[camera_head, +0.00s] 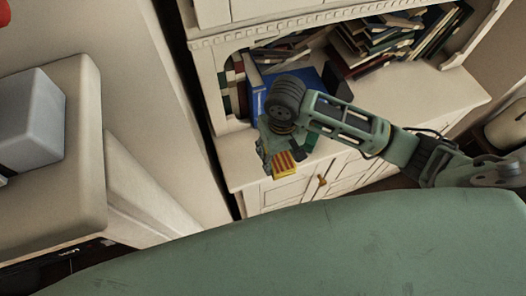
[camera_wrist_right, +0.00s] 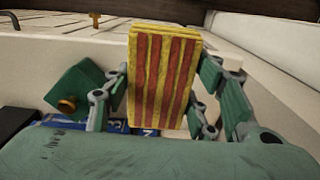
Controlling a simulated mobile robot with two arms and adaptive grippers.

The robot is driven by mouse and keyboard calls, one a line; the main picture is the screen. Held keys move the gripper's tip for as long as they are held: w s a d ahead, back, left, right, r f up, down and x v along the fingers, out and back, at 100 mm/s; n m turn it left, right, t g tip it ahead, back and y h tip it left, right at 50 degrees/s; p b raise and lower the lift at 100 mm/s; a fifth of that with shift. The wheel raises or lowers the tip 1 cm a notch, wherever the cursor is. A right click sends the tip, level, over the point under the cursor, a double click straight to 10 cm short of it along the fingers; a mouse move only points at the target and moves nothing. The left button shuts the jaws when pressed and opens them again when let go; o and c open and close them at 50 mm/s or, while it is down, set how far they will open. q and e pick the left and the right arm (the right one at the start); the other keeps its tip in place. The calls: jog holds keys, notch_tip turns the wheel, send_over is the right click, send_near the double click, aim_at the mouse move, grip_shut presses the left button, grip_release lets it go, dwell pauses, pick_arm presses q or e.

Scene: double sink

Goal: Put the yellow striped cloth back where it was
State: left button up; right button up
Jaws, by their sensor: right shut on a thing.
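The yellow striped cloth (camera_head: 285,164), yellow with red stripes, is held at the end of my right gripper (camera_head: 283,152). In the right wrist view the cloth (camera_wrist_right: 162,72) looks like a flat, folded block standing between the two fingers of the right gripper (camera_wrist_right: 160,100). In the head view it hangs in front of the white cabinet (camera_head: 262,194), apart from the cabinet top as far as I can tell. My left gripper is in neither view.
Books (camera_head: 388,38) are piled on the cabinet's counter, with a blue object (camera_head: 262,100) behind my right wrist. The counter's right part (camera_head: 430,88) is clear. A grey box (camera_head: 32,120) sits on a beige surface (camera_head: 88,150) at the left.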

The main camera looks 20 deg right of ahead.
jog(key=w+f, duration=0.1)
jog(key=w, duration=0.1)
jog(key=w+a+f, duration=0.2)
jog(key=w, duration=0.1)
jog(key=shift+w+a+f+p, duration=0.25)
jog(key=shift+w+f+p, duration=0.15)
jog(key=shift+f+p, duration=0.35)
jog(key=shift+f, duration=1.65)
jog(key=shift+f, duration=0.1)
jog(key=o, duration=1.2)
notch_tip(320, 180, up, 12)
jog(key=shift+r+b, duration=0.15)
jog(key=shift+b, duration=0.45)
